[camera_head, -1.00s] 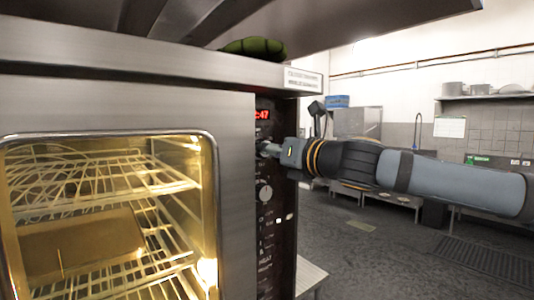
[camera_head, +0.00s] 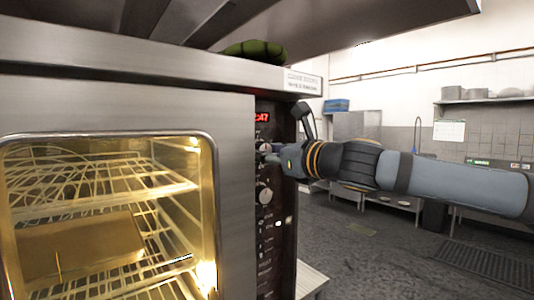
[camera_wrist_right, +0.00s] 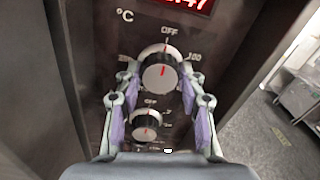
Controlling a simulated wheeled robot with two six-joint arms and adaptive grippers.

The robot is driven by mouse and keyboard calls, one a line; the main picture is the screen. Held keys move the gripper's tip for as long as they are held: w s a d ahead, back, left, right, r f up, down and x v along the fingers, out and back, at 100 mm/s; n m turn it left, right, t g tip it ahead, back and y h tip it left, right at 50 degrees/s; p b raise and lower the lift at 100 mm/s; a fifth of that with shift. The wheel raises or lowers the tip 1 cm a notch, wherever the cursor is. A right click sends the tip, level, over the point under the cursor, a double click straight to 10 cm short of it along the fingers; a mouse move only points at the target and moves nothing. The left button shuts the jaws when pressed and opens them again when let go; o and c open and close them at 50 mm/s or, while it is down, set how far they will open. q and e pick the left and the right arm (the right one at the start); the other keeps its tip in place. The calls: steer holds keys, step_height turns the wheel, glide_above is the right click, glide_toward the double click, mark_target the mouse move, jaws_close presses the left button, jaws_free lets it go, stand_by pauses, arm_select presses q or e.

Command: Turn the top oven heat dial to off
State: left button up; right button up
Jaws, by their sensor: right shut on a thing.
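The oven (camera_head: 238,200) has a dark control panel at its right edge. The top heat dial (camera_wrist_right: 160,77) is a silver knob marked in °C, just below the red display. Its red mark points up, close to in line with the OFF label (camera_wrist_right: 169,31). My right gripper (camera_wrist_right: 159,72) is shut on this dial, one finger on each side. In the head view my right gripper (camera_head: 268,152) reaches the panel from the right and partly hides the dial. My left gripper is not in view.
A second dial (camera_wrist_right: 146,127) sits below, between my fingers in the wrist view; it also shows in the head view (camera_head: 264,194). The lit oven holds wire racks (camera_head: 120,190). Open floor (camera_head: 390,245) lies to the right. A hood (camera_head: 260,20) hangs above.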

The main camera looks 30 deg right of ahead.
steer(key=shift+a+f, duration=0.1)
steer(key=shift+f, duration=0.1)
steer(key=o, duration=1.2)
steer(key=shift+r, duration=0.1)
steer(key=shift+c, duration=0.2)
